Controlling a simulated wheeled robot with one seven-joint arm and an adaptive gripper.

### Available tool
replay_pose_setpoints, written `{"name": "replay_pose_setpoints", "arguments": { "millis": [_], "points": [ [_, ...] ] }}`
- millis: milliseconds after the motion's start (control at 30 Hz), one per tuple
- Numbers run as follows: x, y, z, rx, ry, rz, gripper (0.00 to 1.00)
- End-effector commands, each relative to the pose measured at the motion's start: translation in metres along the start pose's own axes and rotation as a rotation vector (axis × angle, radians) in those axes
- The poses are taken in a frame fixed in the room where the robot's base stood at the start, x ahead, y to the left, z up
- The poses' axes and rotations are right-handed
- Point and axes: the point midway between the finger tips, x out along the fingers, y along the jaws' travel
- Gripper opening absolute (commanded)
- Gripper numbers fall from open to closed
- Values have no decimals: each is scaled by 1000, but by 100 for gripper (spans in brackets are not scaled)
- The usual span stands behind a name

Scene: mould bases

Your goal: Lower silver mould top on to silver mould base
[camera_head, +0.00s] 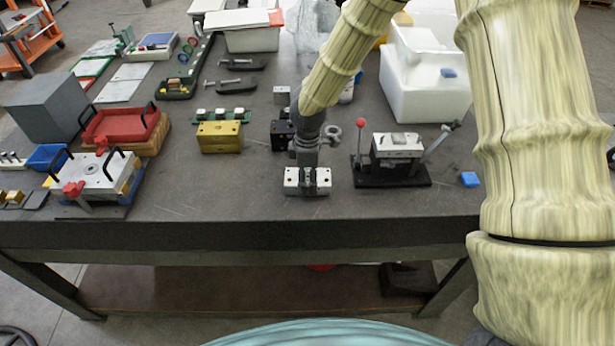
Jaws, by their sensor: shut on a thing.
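My gripper (309,178) points down near the front edge of the table, at the middle of the picture. It is shut on a small silver mould block (292,182), which shows on both sides of the dark fingers. This looks like the silver mould top. I cannot tell where the top ends and a silver mould base begins, or whether there is a gap between them, because the fingers and wrist cover the middle. The block looks level and close to the table surface.
A silver block in a black fixture (392,178) with a red-knobbed lever stands to the right. A gold mould block (220,140) is left. A clamped mould (95,180) and red tray (120,124) stand farther left. A white container (425,85) is behind right.

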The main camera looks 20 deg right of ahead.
Motion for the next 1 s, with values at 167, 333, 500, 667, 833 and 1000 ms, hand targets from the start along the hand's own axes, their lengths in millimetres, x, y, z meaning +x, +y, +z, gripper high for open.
{"name": "replay_pose_setpoints", "arguments": {
  "millis": [167, 333, 500, 667, 833, 1000],
  "points": [
    [-4, 1, -1, 0, 1, 2, 7],
    [-8, 1, -1, 0, 1, 2, 7],
    [-12, 1, -1, 0, 1, 2, 7],
    [-16, 1, -1, 0, 1, 2, 7],
    [-21, 1, -1, 0, 1, 2, 7],
    [-25, 1, -1, -1, 1, 2, 7]
  ]
}}
